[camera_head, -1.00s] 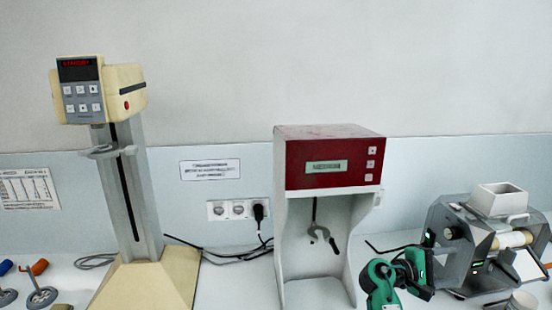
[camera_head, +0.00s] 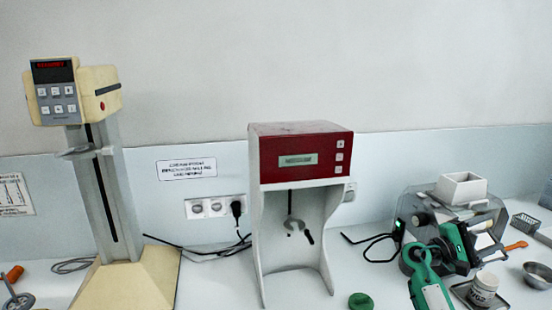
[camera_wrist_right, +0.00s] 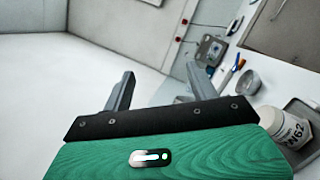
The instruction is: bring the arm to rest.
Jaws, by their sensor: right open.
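My right arm, green, comes up from the bottom right of the head view. Its right gripper (camera_head: 486,238) is in front of the mill, its fingers pointing right. In the right wrist view the two grey fingers (camera_wrist_right: 160,88) are spread apart with nothing between them. The mill (camera_head: 412,225), grey with a white hopper (camera_head: 461,188) on top, is partly hidden behind my gripper. My left gripper is not in view.
A white jar (camera_head: 484,289) on a small tray (camera_head: 462,291) and a metal bowl (camera_head: 538,275) stand right of my arm. A green lid (camera_head: 360,301) lies at the front. The red-topped stirrer (camera_head: 305,155) and cream stand device (camera_head: 97,95) stand further left.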

